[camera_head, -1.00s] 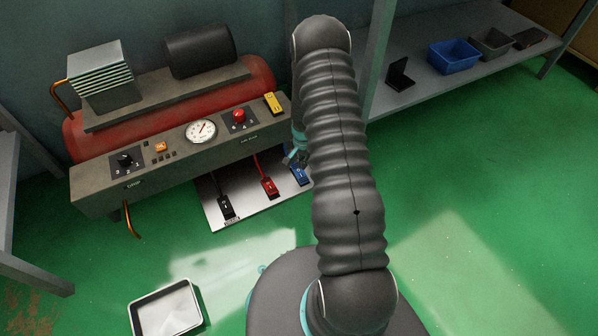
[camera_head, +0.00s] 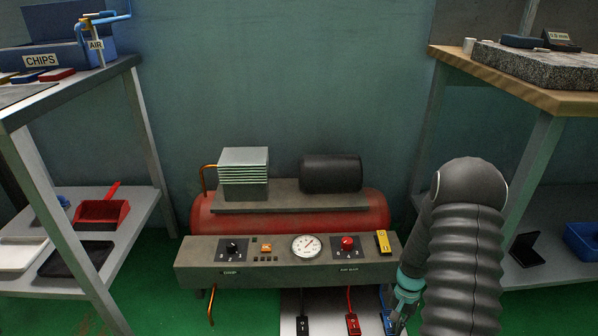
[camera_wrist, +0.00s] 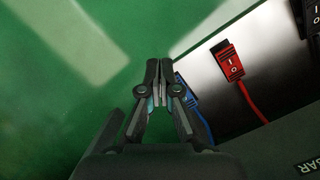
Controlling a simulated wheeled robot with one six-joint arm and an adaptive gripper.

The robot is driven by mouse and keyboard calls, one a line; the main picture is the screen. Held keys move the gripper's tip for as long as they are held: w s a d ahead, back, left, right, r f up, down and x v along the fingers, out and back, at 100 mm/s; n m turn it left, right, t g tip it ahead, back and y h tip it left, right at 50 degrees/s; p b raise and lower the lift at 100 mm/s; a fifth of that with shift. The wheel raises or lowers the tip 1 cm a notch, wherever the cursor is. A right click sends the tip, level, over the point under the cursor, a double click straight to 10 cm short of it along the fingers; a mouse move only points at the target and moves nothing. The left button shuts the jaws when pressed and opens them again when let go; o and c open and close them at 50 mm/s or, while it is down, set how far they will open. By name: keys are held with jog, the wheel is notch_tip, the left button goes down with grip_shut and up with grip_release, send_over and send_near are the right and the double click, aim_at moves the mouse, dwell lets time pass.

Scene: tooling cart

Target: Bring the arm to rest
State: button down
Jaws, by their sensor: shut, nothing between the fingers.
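My arm (camera_head: 468,250) is bent at the right of the head view, with its ribbed dark link in front. My gripper (camera_head: 398,312) hangs low beside the right end of the compressor's control panel. In the wrist view my gripper (camera_wrist: 160,72) is shut and empty, its two fingertips together. It is over the green floor and the edge of the pale plate. A blue switch (camera_wrist: 188,92) with a blue cable lies just right of the fingers, partly hidden by them. I cannot tell whether they touch.
A red compressor (camera_head: 290,218) with a grey control panel (camera_head: 215,275) stands ahead. Red (camera_wrist: 229,62) and black (camera_head: 303,325) switches lie on the pale plate. A metal shelf (camera_head: 137,110) stands left, and a wood-topped bench (camera_head: 520,88) right, near my arm.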

jog(key=s+a+r+n+t+p, duration=0.1)
jog(key=s+a+r, duration=0.3)
jog(key=r, duration=1.1)
jog(key=s+a+r+n+t+p, duration=0.2)
jog(key=s+r, duration=0.6)
jog(key=r, duration=0.7)
jog(key=s+a+r+n+t+p, duration=0.2)
jog(key=s+a+r+t, duration=0.3)
jog(key=r, duration=1.1)
jog(key=shift+s+a+n+h, duration=0.4)
jog(key=shift+s+a+n, duration=0.5)
jog(key=shift+s, duration=0.1)
